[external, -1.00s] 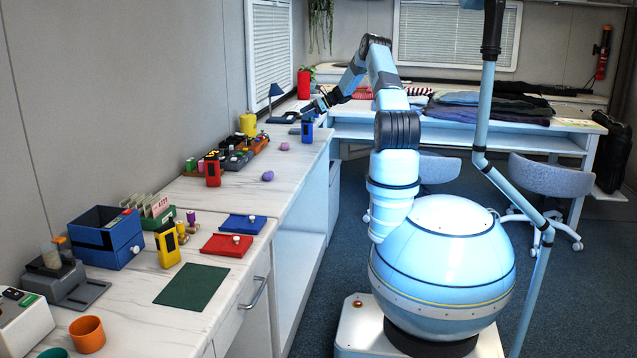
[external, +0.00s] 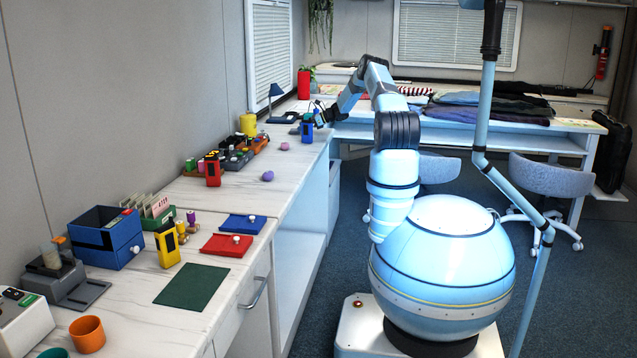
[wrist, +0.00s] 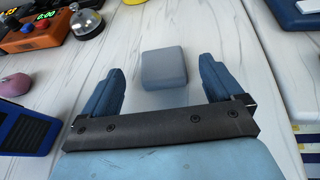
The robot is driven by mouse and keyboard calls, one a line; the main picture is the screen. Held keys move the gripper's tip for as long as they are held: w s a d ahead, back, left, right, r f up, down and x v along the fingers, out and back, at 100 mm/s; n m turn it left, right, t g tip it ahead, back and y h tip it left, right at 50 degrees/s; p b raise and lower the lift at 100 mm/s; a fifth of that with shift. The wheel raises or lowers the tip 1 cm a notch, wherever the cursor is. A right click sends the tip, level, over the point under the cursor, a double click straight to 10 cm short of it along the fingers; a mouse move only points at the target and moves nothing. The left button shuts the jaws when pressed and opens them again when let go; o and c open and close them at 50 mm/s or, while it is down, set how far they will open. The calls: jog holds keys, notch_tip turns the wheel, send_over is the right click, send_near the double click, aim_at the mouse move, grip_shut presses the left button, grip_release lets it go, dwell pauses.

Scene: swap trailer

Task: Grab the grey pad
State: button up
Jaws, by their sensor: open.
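The grey pad (wrist: 164,69) is a small, rounded, blue-grey block lying on the white marbled counter in the wrist view. My gripper (wrist: 161,66) is open, with one dark blue finger to each side of the pad in that view. The fingers do not visibly touch it, and I cannot tell how high they are above the counter. In the external view my gripper (external: 320,113) is small, near the far end of the long counter, behind a blue device. I cannot make out the pad there.
The blue device (wrist: 22,126) and a pink ball (wrist: 15,85) lie left of my gripper. A silver bell (wrist: 86,21) and an orange timer (wrist: 34,34) stand beyond them. The counter (wrist: 225,45) is bare just right of the pad. Darker blue items lie at the upper right.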

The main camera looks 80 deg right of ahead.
aim_at(295, 131)
jog(key=shift+x, duration=2.75)
jog(key=shift+d+r, duration=0.1)
jog(key=shift+d, duration=0.05)
jog(key=shift+c, duration=0.4)
jog(key=c, duration=1)
jog(key=shift+o, duration=0.2)
